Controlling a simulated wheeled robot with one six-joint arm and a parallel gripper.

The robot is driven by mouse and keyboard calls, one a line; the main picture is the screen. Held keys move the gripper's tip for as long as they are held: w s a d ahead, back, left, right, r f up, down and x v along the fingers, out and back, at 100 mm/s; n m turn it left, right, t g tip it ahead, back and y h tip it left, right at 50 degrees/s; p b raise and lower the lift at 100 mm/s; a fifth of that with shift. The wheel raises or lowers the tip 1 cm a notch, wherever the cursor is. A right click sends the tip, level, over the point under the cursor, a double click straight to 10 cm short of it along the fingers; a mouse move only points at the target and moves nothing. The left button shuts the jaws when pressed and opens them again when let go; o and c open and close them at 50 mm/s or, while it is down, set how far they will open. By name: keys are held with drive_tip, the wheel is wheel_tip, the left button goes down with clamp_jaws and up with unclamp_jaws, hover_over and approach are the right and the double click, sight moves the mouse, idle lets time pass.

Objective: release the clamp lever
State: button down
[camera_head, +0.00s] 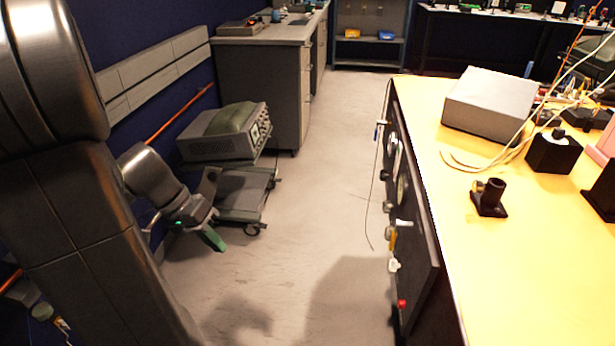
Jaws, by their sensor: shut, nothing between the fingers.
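My gripper (212,238) hangs at the lower left, at the end of my arm, with a green fingertip pointing down and to the right. It is shut and holds nothing. It appears in front of the low wheeled cart, well left of the workbench. I cannot clearly make out a clamp lever. A small black fixture (489,198) with an upright tube stands on the workbench top. The dark side panel (416,230) of the workbench carries dials and small fittings, among them a yellow piece (393,238) and a red knob (402,304); their details are too small to tell.
The yellow-topped workbench (440,190) fills the right, with a grey box (490,102), a black block (553,152) and loose cables. A wheeled cart (243,194) and a grey instrument (222,140) stand on the left. The floor (310,215) between is clear.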

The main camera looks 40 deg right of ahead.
drive_tip(key=w+d+r+m+g+p, duration=0.1)
drive_tip(key=w+d+r+m, duration=0.1)
drive_tip(key=w+m, duration=0.4)
drive_tip(key=shift+r+m+g+h+p, duration=0.3)
drive_tip(key=shift+r+m+g+p, duration=0.1)
drive_tip(key=shift+r, duration=0.1)
drive_tip(key=shift+d, duration=0.1)
